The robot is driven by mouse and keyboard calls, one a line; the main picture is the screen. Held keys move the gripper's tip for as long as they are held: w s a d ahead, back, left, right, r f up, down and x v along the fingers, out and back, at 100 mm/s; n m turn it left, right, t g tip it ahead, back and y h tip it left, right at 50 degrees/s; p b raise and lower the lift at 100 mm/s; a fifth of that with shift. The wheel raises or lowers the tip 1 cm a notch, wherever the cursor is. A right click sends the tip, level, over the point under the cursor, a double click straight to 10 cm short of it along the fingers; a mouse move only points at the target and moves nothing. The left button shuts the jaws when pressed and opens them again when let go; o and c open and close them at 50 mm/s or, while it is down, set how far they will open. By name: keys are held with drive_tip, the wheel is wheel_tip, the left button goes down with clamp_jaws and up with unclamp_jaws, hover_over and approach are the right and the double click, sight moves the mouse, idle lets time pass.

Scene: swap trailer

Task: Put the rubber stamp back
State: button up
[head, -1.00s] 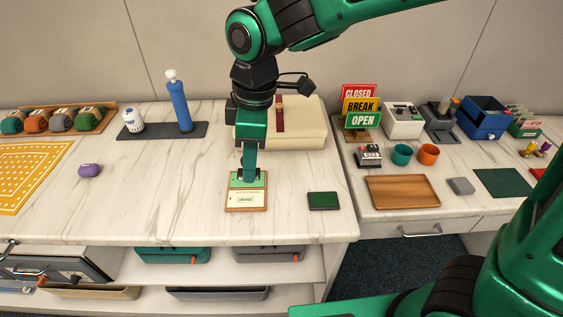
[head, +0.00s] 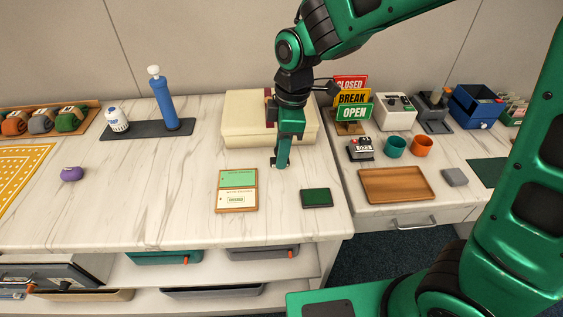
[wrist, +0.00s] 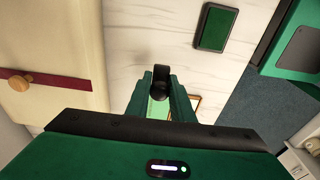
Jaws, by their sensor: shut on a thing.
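My gripper (head: 281,161) is shut on the rubber stamp, held above the table just in front of the cream case. In the wrist view the dark stamp (wrist: 161,74) shows between the fingers of my gripper (wrist: 160,97). In the head view the fingers mostly hide it. The board with a green-and-cream card (head: 237,191) lies to the left and nearer, with a small printed mark on its lower half. The dark green pad (head: 316,198) lies nearer and to the right; it also shows in the wrist view (wrist: 214,27).
The cream case (head: 243,118) with a dark red strap is close behind my gripper. The table's front middle is clear.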

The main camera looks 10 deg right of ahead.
drive_tip(key=shift+f, duration=2.05)
drive_tip(key=shift+d+f, duration=0.1)
drive_tip(key=shift+f, duration=0.05)
drive_tip(key=o, duration=0.8)
drive_tip(key=shift+o, duration=0.2)
wheel_tip(320, 180, up, 12)
drive_tip(key=d, duration=0.1)
drive_tip(key=shift+d, duration=0.2)
